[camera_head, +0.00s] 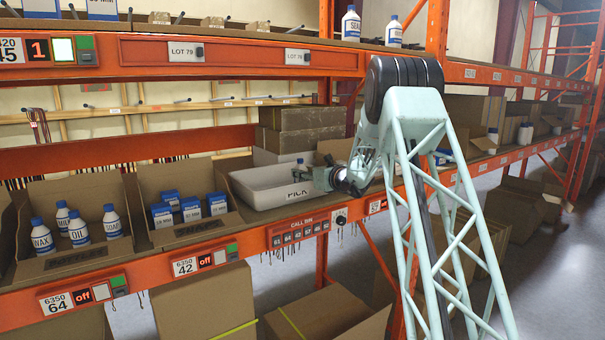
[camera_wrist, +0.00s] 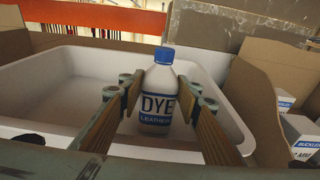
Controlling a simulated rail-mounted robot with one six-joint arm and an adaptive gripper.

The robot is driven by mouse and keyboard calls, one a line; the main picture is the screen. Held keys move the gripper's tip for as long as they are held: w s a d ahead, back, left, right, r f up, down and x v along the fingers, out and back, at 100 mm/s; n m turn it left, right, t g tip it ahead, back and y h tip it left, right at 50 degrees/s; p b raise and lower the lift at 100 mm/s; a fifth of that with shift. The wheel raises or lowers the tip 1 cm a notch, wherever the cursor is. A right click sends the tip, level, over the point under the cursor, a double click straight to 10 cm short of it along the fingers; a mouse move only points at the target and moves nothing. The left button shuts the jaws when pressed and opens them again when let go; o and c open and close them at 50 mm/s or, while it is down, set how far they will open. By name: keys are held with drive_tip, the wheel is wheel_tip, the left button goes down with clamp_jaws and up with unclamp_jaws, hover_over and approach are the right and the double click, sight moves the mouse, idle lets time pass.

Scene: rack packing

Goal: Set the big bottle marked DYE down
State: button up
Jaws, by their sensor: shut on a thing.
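The big bottle marked DYE (camera_wrist: 156,105) is grey-white with a blue cap and a blue label band reading LEATHER. It stands upright in the wrist view, between the two fingers of my gripper (camera_wrist: 157,110), which is shut on it. The bottle is over or in the white PICK tray (camera_wrist: 35,75); I cannot tell whether its base touches the tray floor. In the head view, my gripper (camera_head: 328,178) is at the right end of the white tray (camera_head: 262,201). There the bottle is mostly hidden, with only a small blue cap showing.
Left of the tray are a box of small blue cartons (camera_head: 190,208) and a box of white bottles (camera_head: 79,228). An open cardboard box (camera_wrist: 262,95) with cartons stands close to the tray's right side. Grey boxes (camera_head: 303,130) are stacked behind. The tray's left part is empty.

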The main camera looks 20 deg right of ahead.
drive_tip(key=shift+s+f+b, duration=0.1)
drive_tip(key=shift+f+b, duration=0.5)
drive_tip(key=shift+b, duration=0.1)
idle(0.3)
drive_tip(key=o, duration=1)
drive_tip(key=shift+f, duration=0.2)
drive_tip(key=shift+s, duration=0.1)
drive_tip(key=shift+a+p, duration=0.1)
drive_tip(key=shift+p, duration=0.4)
drive_tip(key=shift+r, duration=0.3)
drive_tip(key=shift+s, duration=0.3)
drive_tip(key=shift+r+b+v, duration=0.15)
drive_tip(key=shift+b+v, duration=0.15)
drive_tip(key=shift+v, duration=1.55)
drive_tip(key=shift+r+b+v, duration=0.15)
drive_tip(key=shift+b+v, duration=0.1)
drive_tip(key=shift+v, duration=1.65)
drive_tip(key=shift+r+b+v, duration=0.15)
drive_tip(key=shift+b+v, duration=0.15)
drive_tip(key=shift+v, duration=1.55)
drive_tip(key=shift+w, duration=0.1)
